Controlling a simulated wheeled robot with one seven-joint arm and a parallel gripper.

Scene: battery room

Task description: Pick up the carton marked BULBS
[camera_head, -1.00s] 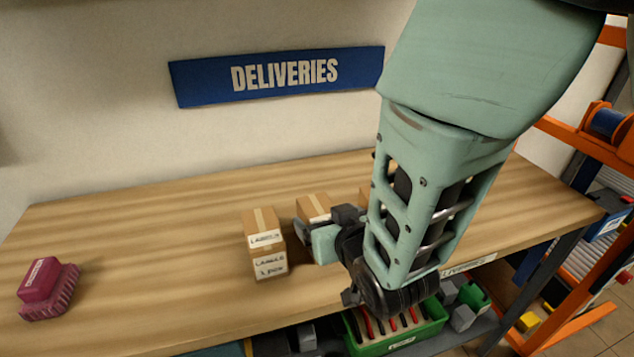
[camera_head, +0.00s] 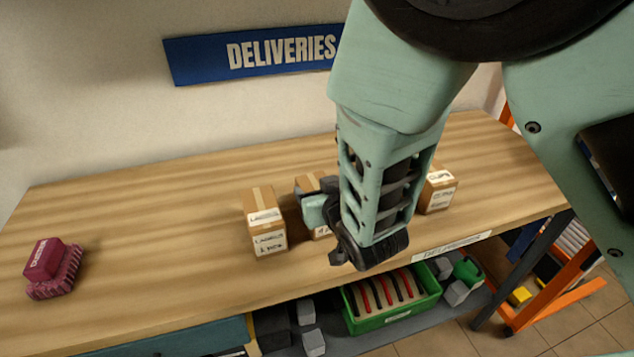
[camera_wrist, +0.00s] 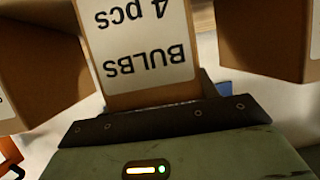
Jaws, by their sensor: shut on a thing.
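The carton marked BULBS (camera_wrist: 135,45) is brown cardboard with a white label, upside down in the wrist view. In the head view its brown top (camera_head: 308,184) shows in the middle of a row of cartons, and my gripper and arm hide much of the rest. My gripper (camera_head: 322,212) is shut on this carton; its dark finger edge lies across the carton's label side in the wrist view. I cannot tell whether the carton's base touches the table.
A LABELS carton (camera_head: 265,225) stands close on the left and another labelled carton (camera_head: 439,192) on the right. A green crate (camera_head: 425,305) sits below the front edge.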

